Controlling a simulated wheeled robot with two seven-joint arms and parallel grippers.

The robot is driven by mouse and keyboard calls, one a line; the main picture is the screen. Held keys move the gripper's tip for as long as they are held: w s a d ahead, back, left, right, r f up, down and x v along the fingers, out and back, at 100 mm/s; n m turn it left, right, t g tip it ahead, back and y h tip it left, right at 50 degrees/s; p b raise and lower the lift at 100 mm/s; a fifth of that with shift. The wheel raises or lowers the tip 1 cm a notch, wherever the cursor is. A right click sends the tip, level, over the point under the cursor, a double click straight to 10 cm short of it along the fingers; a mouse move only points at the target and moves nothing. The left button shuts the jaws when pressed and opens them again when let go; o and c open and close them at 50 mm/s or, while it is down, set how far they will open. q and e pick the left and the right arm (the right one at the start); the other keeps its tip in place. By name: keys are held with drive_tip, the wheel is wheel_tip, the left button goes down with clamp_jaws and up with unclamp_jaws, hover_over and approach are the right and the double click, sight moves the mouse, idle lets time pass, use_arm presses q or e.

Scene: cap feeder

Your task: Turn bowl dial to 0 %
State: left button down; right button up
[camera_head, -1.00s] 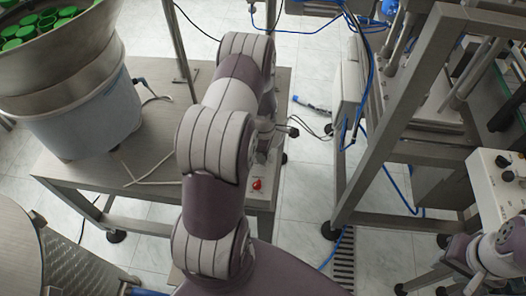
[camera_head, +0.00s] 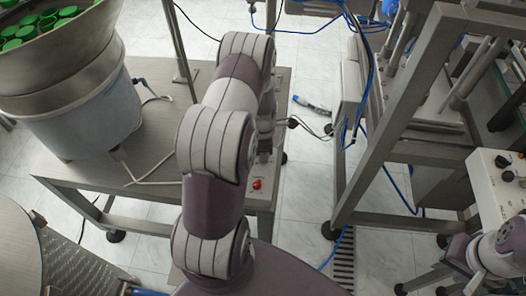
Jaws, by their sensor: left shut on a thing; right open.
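My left arm reaches across the middle of the head view to the control strip (camera_head: 262,200) on the right edge of the steel feeder table. My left gripper (camera_head: 265,150) shows only in part beside the forearm, low at the strip. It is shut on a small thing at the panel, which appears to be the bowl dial. The dial, its pointer and its scale are hidden behind my arm and gripper. A red button (camera_head: 257,184) is visible just in front of the gripper. Part of my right arm shows at the lower right; its gripper cannot be made out.
The feeder bowl (camera_head: 60,50) with green caps stands on the table (camera_head: 150,105) at the left. A steel machine frame (camera_head: 385,130) rises at the right. A white control box (camera_head: 495,185) with dark knobs is at the right edge. Tiled floor lies between table and frame.

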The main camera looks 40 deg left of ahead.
use_arm(q)
drive_tip(key=shift+w+a+r, duration=0.1)
drive_tip(key=shift+w+r, duration=0.1)
drive_tip(key=c, duration=1.1)
unclamp_jaws()
drive_tip(key=shift+o, duration=1.2)
drive_tip(key=shift+s+f, duration=0.1)
wheel_tip(320, 180, up, 13)
drive_tip(key=b, duration=0.1)
drive_tip(key=shift+f, duration=0.15)
